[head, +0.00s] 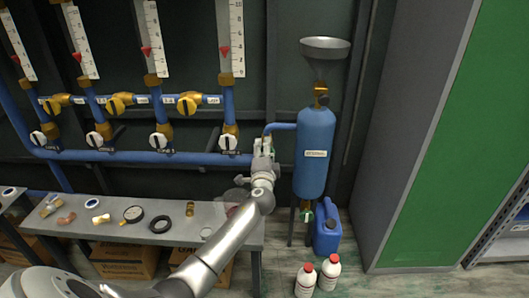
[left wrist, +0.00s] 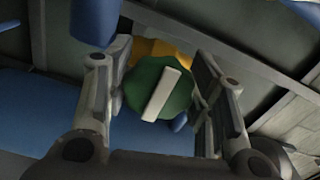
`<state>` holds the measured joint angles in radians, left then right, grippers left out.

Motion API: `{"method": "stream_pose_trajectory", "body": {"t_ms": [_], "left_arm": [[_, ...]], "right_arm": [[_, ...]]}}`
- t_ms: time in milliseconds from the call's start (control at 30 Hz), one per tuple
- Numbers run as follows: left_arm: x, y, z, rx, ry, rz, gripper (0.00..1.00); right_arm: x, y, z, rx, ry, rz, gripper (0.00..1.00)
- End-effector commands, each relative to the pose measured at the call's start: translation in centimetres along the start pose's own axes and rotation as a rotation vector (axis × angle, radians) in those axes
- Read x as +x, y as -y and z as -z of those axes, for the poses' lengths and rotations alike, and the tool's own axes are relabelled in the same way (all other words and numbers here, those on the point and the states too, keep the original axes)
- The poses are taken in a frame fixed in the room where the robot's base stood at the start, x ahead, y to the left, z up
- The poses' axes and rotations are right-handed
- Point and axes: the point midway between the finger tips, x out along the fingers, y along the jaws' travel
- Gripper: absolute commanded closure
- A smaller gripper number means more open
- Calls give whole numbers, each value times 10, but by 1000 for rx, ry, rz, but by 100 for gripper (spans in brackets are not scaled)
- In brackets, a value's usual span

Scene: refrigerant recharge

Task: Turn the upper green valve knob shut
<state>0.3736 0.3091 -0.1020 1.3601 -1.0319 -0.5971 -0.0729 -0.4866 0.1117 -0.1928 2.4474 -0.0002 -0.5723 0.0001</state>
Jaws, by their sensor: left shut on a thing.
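The upper green valve knob (left wrist: 160,90), round with a white bar across its face, sits between the two fingers of my left gripper (left wrist: 162,92) in the left wrist view. The white bar is tilted there. A yellow brass valve body (left wrist: 160,48) shows behind the knob. In the head view my left gripper (head: 263,147) is at the blue pipe beside the blue tank (head: 315,155) and hides the knob. The gripper is shut on the knob. My right gripper is not in view.
A lower green valve (head: 308,215) is under the tank, near a blue jerrycan (head: 327,230). Gauges with white and yellow valves line the wall to the left. A grey bench (head: 150,238) with small parts stands below. Two white bottles (head: 306,281) stand on the floor.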

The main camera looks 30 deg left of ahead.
Motion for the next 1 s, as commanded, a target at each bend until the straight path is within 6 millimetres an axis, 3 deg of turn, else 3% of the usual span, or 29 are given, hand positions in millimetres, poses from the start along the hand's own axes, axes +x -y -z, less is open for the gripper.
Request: {"method": "stream_pose_trajectory", "body": {"t_ms": [100, 133, 300, 733, 1000], "left_arm": [[0, -2, 0, 4, -1, -2, 74], [0, -2, 0, 4, -1, -2, 48], [0, -1, 0, 2, -1, -2, 28], [-6, -1, 1, -2, -2, -1, 28], [-47, -2, 0, -2, -3, -2, 28]], "right_arm": [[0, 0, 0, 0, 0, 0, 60], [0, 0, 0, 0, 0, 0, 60], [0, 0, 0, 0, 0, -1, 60], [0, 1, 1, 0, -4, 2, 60], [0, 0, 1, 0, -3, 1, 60]]}}
